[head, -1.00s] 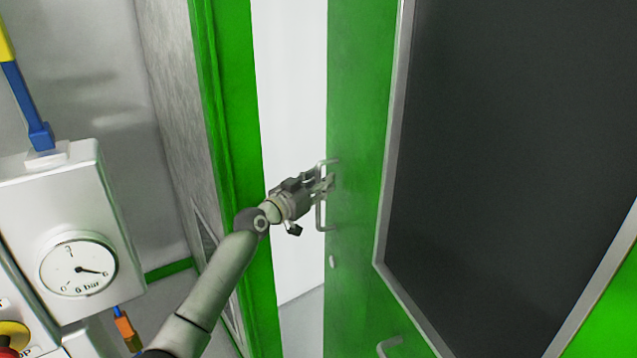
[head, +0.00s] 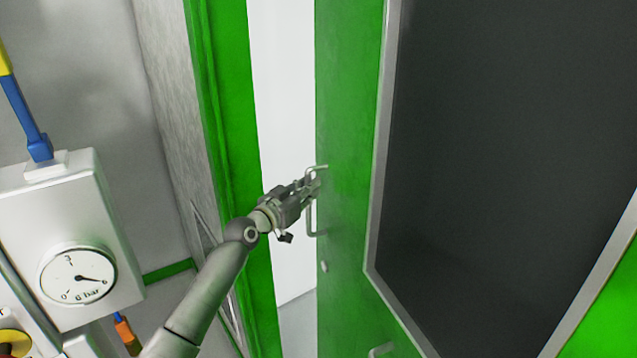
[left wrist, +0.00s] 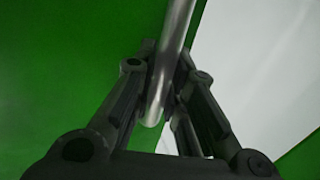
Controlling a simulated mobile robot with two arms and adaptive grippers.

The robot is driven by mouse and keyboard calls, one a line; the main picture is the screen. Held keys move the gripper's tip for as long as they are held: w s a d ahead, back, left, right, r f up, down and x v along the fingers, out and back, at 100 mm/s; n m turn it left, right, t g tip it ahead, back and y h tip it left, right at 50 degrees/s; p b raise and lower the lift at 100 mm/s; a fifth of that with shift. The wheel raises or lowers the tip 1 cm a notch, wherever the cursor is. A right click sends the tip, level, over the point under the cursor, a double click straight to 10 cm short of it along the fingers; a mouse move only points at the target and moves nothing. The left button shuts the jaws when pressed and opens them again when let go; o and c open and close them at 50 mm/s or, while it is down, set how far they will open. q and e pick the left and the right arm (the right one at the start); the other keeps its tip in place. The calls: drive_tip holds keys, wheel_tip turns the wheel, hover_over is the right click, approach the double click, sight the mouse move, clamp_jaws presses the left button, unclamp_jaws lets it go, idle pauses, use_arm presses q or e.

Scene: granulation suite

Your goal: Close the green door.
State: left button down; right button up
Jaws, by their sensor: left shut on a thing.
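The green door (head: 345,120) with a large dark window panel stands ajar at the middle and right of the head view. A pale gap shows between its edge and the green door frame (head: 236,120) on the left. My left gripper (head: 312,187) is shut on the door's metal handle (head: 312,222), near its upper part. In the left wrist view the handle bar (left wrist: 172,60) runs between the two fingers (left wrist: 158,95), with the green door (left wrist: 75,60) behind. My right gripper is not in view.
A white box with a round pressure gauge (head: 78,277) is on the left, with a blue and yellow pipe (head: 22,110) above it. A second handle (head: 382,350) shows low on the door. A grey wall stands left of the frame.

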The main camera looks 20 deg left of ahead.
use_arm(q)
drive_tip(key=shift+n+y, duration=0.4)
drive_tip(key=shift+y, duration=0.2)
drive_tip(key=s+a+p, duration=0.2)
drive_tip(key=s+a, duration=0.2)
drive_tip(key=shift+s, duration=0.1)
drive_tip(key=c, duration=1.7)
unclamp_jaws()
drive_tip(key=shift+o, duration=1.2)
drive_tip(key=shift+s+a, duration=0.15)
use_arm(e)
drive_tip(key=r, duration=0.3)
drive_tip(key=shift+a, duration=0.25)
